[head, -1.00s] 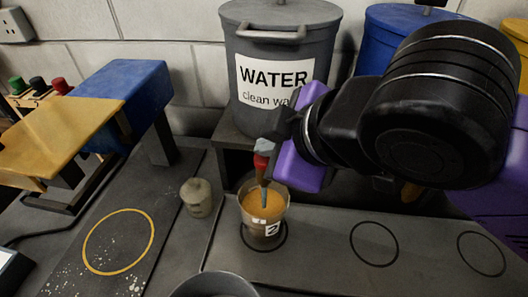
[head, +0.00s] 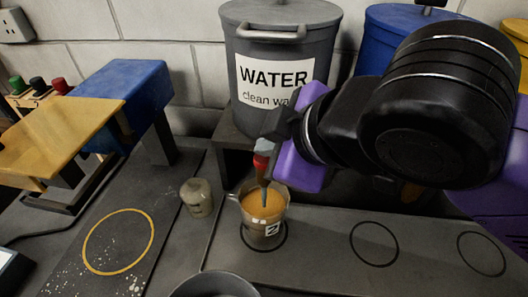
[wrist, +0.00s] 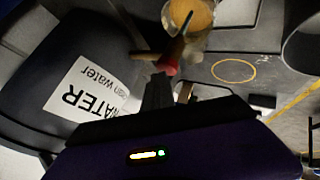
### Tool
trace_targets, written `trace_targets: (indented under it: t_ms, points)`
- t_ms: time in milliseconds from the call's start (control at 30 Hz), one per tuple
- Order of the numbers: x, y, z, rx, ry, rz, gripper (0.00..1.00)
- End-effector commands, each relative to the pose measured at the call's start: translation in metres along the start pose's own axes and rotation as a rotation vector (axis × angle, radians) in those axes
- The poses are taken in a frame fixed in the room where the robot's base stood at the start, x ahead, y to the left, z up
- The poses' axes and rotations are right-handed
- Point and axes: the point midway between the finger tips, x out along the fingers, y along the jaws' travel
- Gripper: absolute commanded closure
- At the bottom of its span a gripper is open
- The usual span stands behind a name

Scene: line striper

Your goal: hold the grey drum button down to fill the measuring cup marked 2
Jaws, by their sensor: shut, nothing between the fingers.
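The grey drum (head: 275,55) carries a label reading WATER and stands on a dark stand; it also shows in the wrist view (wrist: 45,110). A red button (head: 261,165) sits at its tap, above a grey spout; the button also shows in the wrist view (wrist: 168,69). The measuring cup marked 2 (head: 262,231) stands upright below the spout, on a black ring, with orange-brown liquid in it. My gripper (head: 265,148) is shut and empty, its fingertips at the top of the red button, seemingly touching it. How far the button is pressed is unclear.
A blue drum (head: 385,30) stands right of the grey one, partly behind my arm. A small beige cup (head: 196,198) stands left of the measuring cup. A grey round container (head: 215,286) is at the front edge. Empty black rings (head: 374,243) lie to the right.

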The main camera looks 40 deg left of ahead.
Motion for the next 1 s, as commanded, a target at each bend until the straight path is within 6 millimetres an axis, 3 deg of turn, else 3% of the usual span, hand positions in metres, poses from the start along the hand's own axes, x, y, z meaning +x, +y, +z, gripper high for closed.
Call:
trace_targets:
  t_ms: [1000]
  points:
    - [-0.012,0.009,-0.009,0.000,0.000,0.000,1.00]
